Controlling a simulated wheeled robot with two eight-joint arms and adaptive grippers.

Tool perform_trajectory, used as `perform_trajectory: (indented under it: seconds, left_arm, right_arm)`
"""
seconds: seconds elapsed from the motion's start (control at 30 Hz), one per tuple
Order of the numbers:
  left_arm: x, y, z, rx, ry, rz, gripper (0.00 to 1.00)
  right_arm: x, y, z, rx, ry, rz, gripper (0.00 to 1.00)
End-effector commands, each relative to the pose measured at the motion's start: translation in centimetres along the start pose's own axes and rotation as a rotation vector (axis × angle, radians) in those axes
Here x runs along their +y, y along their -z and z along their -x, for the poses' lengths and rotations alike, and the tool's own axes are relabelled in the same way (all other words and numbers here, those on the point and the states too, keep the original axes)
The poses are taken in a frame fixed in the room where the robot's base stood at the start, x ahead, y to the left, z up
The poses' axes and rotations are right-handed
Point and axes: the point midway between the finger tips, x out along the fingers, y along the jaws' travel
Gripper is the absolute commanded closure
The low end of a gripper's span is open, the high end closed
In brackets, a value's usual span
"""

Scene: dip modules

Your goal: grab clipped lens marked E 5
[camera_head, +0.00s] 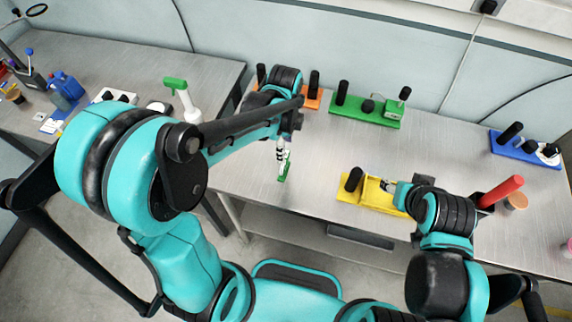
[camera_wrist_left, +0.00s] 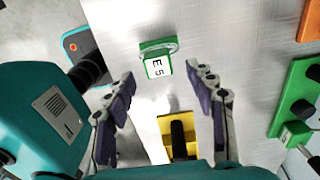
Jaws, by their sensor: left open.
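The clipped lens marked E 5 (camera_wrist_left: 158,66) is a small green-framed piece with a white label and a clear round rim. It lies on the grey table and also shows in the head view (camera_head: 285,171). My left gripper (camera_wrist_left: 161,83) is open. In the left wrist view the lens shows just beyond the gap between its fingertips, with no finger visibly touching it. In the head view the left gripper (camera_head: 282,152) is directly above and beside the lens. My right gripper (camera_head: 389,186) is near the yellow module; its fingers are too small and partly hidden to read.
A yellow module (camera_head: 376,196) with black posts stands right of the lens. A green module (camera_head: 352,108), an orange one (camera_head: 314,98) and a blue one (camera_head: 527,151) stand toward the back. A spray bottle (camera_head: 184,98) stands on the left table. The table around the lens is clear.

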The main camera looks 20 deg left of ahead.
Motion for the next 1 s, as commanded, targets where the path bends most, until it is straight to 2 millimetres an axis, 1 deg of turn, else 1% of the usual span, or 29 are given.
perform_trajectory:
  seconds: [0.03,0.2,0.3,0.57,0.6,0.67,0.7,0.8,1.0]
  left_arm:
    - [0.0,-0.1,-0.9,0.0,0.0,0.001,0.45]
    - [0.1,-0.2,-3.6,0.0,0.001,0.001,0.45]
    - [0.1,-0.2,-4.5,0.0,0.001,0.002,0.45]
    - [0.2,-0.2,-4.7,0.0,0.001,0.002,0.45]
    - [0.2,-0.2,-4.7,0.0,0.001,0.002,0.5]
    - [0.2,-0.2,-4.7,0.0,0.001,0.002,0.66]
    - [0.2,-0.2,-4.7,0.0,0.001,0.002,0.77]
    - [0.2,-0.2,-4.7,0.0,0.001,0.002,1.0]
    - [0.2,-0.2,-4.7,0.0,0.001,0.002,1.0]
  right_arm:
    - [0.0,-0.2,-0.3,0.0,0.0,0.0,0.49]
    - [0.0,-0.8,-1.1,0.0,0.0,0.0,0.49]
    - [0.0,-0.9,-1.2,0.0,0.0,0.0,0.49]
    - [0.0,-0.9,-1.2,0.0,0.0,0.0,0.49]
    - [0.0,-0.9,-1.2,0.0,0.0,0.0,0.49]
    - [0.0,-0.9,-1.2,0.0,0.0,0.0,0.49]
    - [0.0,-0.9,-1.2,0.0,0.0,0.0,0.49]
    - [0.0,-0.9,-1.2,0.0,0.0,0.0,0.49]
    - [0.0,-0.9,-1.2,0.0,0.0,0.0,0.49]
